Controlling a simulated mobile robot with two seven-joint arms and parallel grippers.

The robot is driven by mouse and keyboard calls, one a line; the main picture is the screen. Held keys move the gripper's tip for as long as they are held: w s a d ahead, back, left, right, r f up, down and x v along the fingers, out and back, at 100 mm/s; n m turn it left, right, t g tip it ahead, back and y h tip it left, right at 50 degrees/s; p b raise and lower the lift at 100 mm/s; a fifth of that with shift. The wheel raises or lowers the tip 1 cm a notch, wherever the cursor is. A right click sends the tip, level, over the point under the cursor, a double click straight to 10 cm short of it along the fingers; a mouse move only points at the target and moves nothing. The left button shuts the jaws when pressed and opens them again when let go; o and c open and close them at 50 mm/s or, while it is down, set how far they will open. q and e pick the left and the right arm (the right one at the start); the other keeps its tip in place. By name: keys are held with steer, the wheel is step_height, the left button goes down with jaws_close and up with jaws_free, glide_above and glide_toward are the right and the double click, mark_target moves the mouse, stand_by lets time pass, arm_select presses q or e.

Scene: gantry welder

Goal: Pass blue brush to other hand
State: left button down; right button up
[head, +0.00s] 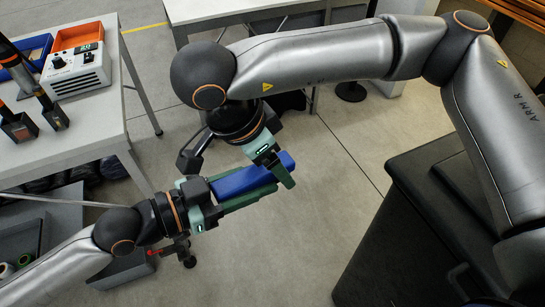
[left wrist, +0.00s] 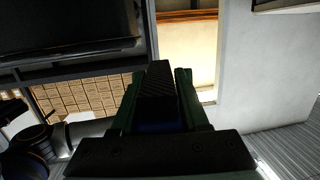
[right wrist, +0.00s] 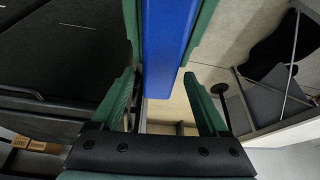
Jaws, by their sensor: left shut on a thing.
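The blue brush (head: 245,180) lies between the fingers of my left gripper (head: 250,184), which is shut on it. In the left wrist view the brush (left wrist: 158,85) shows as a dark, ridged piece with some blue below. My right gripper (head: 284,176) is at the brush's far end, coming down from above. In the right wrist view the blue brush (right wrist: 165,45) reaches between the spread fingers of my right gripper (right wrist: 165,105). A gap shows beside the right finger there. One right finger is mostly hidden in the head view.
A white workbench (head: 95,125) at the left carries a soldering station (head: 78,70), an orange tray (head: 78,36) and tools. Another table (head: 235,8) stands at the back. Grey bins (head: 45,235) are at lower left. Open floor (head: 300,220) lies below the grippers.

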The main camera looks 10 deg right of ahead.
jaws_close()
arm_select(q)
steer(key=shift+c, duration=1.6)
jaws_free()
steer(key=shift+a, duration=0.1)
